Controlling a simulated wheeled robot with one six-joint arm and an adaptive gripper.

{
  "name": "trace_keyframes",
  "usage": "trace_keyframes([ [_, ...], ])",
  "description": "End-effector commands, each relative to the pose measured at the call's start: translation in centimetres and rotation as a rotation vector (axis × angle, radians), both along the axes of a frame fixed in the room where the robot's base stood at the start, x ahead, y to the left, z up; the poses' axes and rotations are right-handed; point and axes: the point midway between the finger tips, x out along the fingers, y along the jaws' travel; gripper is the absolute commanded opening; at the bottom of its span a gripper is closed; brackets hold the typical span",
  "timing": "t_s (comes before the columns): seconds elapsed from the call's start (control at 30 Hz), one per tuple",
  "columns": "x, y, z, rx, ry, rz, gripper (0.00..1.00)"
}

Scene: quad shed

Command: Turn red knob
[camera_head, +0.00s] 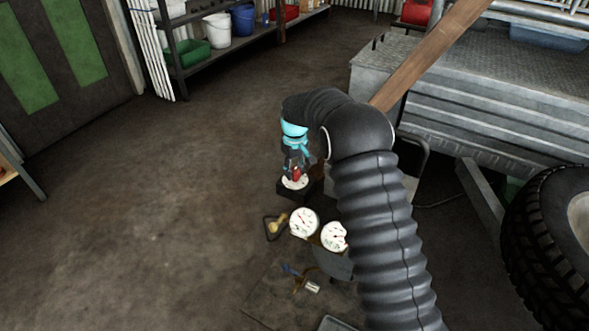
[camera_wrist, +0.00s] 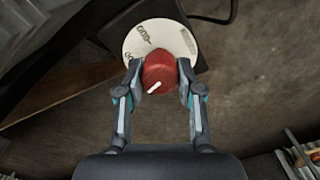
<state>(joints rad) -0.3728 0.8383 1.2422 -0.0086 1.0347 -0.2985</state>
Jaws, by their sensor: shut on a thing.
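The red knob (camera_wrist: 159,72) sits on a round white dial plate (camera_wrist: 139,36) with printed marks, on a dark box (camera_wrist: 112,31). A white pointer line on the knob points to the lower left in the wrist view. My gripper (camera_wrist: 159,77) is shut on the knob, with one finger at its left side and one at its right. In the head view, my gripper (camera_head: 297,166) reaches down to the red knob (camera_head: 296,174) from above, and the white dial plate (camera_head: 295,184) shows under it. Part of the box is hidden by my arm.
Two round white gauges (camera_head: 304,222) stand just in front of the box. A yellow-handled item (camera_head: 277,224) lies beside them. A metal trailer bed (camera_head: 470,95) with a wooden plank (camera_head: 428,54) and a tyre (camera_head: 545,225) are on the right. The floor on the left is clear.

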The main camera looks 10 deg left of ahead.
Motion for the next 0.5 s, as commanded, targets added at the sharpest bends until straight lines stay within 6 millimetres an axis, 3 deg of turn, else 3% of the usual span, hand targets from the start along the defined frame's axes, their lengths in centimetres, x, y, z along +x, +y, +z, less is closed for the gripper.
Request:
trace_keyframes([
  [0.5,-0.15,-0.37,-0.16,-0.002,0.012,0.225,0.02],
])
